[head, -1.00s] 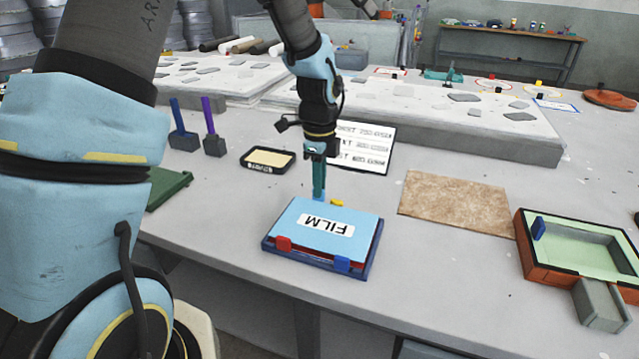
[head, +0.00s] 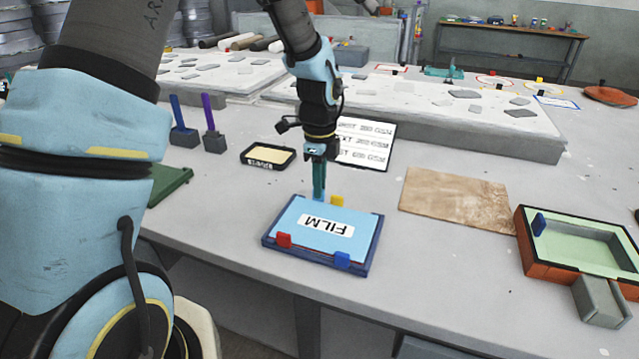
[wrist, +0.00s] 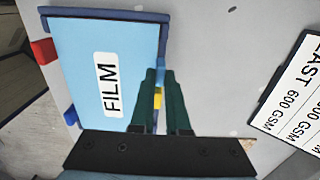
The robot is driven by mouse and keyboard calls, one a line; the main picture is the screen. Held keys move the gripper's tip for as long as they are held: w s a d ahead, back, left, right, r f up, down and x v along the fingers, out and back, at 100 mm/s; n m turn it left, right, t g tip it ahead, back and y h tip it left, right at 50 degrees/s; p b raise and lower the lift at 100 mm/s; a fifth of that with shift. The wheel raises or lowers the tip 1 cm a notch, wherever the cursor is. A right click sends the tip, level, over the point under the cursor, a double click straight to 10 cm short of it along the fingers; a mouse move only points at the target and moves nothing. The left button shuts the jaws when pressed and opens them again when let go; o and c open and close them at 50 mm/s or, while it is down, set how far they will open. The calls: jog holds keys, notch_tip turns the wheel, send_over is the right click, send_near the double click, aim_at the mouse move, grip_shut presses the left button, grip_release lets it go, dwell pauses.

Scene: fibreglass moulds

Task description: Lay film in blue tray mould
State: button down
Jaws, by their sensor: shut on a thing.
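The light blue film (head: 346,215), with a white FILM label, lies over the dark blue tray mould (head: 287,255) on the bench. It also shows in the wrist view (wrist: 90,45), where the mould's rim (wrist: 110,12) borders it. A red tab (head: 284,240) and a blue tab (head: 342,259) stand at the mould's near edge, and a yellow tab (head: 337,201) at its far edge. My gripper (head: 319,196) points down at the far edge, shut on a small light blue tab of the film. Its fingers (wrist: 163,100) partly hide that tab and the yellow tab.
A brown fibre mat (head: 458,199) lies to the right, and an orange-sided mould with a green inside (head: 535,258) stands beyond it. A text board (head: 365,146) and a shallow black tray (head: 268,156) lie behind. Two handled tools (head: 182,136) stand back left.

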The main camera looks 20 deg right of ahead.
jog(key=c, duration=0.8)
grip_release()
jog(key=shift+c, duration=0.2)
notch_tip(320, 180, up, 11)
jog(key=b, duration=0.1)
jog(key=shift+b, duration=0.35)
jog(key=shift+f, duration=0.15)
jog(key=s+a+f+n, duration=0.1)
jog(key=s+a+n, duration=0.1)
jog(key=a+n, duration=1)
jog(key=s+a+f+n+t, duration=0.1)
jog(key=s+a+f+n, duration=0.1)
jog(key=a+n, duration=1.1)
jog(key=a, duration=0.5)
jog(key=shift+f+n+t, duration=0.3)
